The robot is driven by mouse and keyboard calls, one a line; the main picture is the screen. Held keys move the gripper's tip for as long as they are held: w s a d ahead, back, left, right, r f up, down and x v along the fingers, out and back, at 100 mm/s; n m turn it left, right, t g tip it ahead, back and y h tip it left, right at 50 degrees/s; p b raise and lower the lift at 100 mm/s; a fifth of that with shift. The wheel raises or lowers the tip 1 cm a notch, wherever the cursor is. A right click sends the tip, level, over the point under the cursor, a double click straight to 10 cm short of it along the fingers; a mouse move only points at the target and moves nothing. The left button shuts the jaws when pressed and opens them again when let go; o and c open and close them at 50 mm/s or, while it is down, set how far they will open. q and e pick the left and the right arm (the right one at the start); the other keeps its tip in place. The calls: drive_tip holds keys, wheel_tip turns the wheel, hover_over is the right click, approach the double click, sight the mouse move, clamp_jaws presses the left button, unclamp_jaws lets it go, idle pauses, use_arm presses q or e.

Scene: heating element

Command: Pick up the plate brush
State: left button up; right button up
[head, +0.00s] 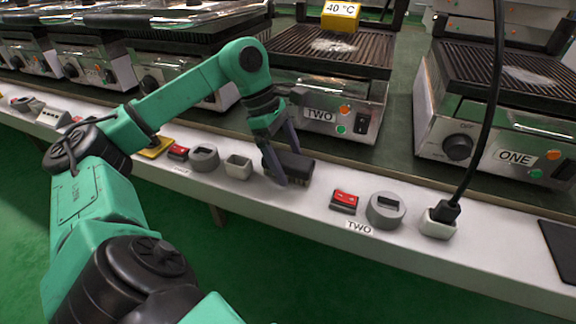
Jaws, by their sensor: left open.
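The plate brush (294,168) is a dark block with short bristles underneath, on the white ledge in the middle of the head view. My left gripper (277,165) is open and comes down over the brush from above. One finger shows in front of the brush and the other behind its near end. I cannot tell whether the fingers touch it. My right gripper is not in view.
A red switch (344,200), a grey round holder (386,209) and a plugged-in black cable (447,208) are to the right. Grill TWO (325,100) and grill ONE (500,110) stand behind the ledge.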

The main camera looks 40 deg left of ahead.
sight(298, 161)
use_arm(q)
drive_tip(key=shift+f, duration=0.15)
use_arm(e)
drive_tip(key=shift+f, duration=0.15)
